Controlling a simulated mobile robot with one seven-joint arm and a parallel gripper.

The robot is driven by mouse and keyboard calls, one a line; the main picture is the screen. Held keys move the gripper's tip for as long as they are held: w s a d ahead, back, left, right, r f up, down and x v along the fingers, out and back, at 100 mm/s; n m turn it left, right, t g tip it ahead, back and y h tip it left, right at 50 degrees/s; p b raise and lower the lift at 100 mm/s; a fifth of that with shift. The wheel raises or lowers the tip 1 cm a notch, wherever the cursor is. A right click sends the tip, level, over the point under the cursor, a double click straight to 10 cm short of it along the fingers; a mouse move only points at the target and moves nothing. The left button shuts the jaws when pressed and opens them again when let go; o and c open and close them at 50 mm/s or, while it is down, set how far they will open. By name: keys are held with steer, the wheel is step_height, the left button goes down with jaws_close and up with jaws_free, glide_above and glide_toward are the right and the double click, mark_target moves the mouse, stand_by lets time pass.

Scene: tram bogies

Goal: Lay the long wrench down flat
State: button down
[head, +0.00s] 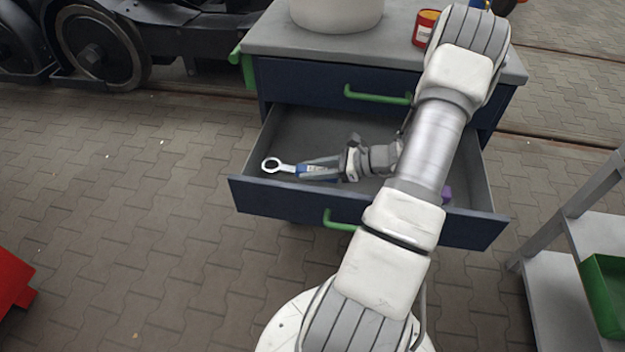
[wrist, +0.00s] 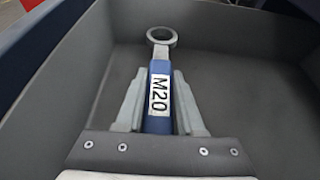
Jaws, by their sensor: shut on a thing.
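The long wrench (head: 280,167) has a silver ring end and a blue handle; in the wrist view its handle (wrist: 159,70) bears a white label reading M20. My gripper (head: 309,167) is shut on the blue handle, one finger on each side, as the wrist view (wrist: 159,103) shows. The ring end points away from my gripper, toward the left wall of the open drawer (head: 290,200). The wrench is within the drawer walls, near the left front corner. I cannot tell whether it touches the drawer floor. The far end of the handle is hidden by my gripper.
The drawer belongs to a dark blue cabinet with a grey top (head: 400,45). A white tub (head: 335,12) and a red tin (head: 425,28) stand on top. A purple thing (head: 447,194) lies at the drawer's right. A shelf with a green bin (head: 605,290) stands at the right.

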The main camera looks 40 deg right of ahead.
steer(key=shift+f+b, duration=0.5)
steer(key=shift+f, duration=1.1)
steer(key=shift+f, duration=0.1)
steer(key=shift+f, duration=0.15)
steer(key=c, duration=0.5)
jaws_free()
steer(key=shift+r, duration=0.2)
steer(key=shift+s+d+r, duration=0.1)
steer(key=shift+d+r, duration=0.05)
steer(key=p+v, duration=0.3)
steer(key=v, duration=0.8)
steer(key=shift+s+d, duration=0.25)
steer(key=shift+s, duration=0.05)
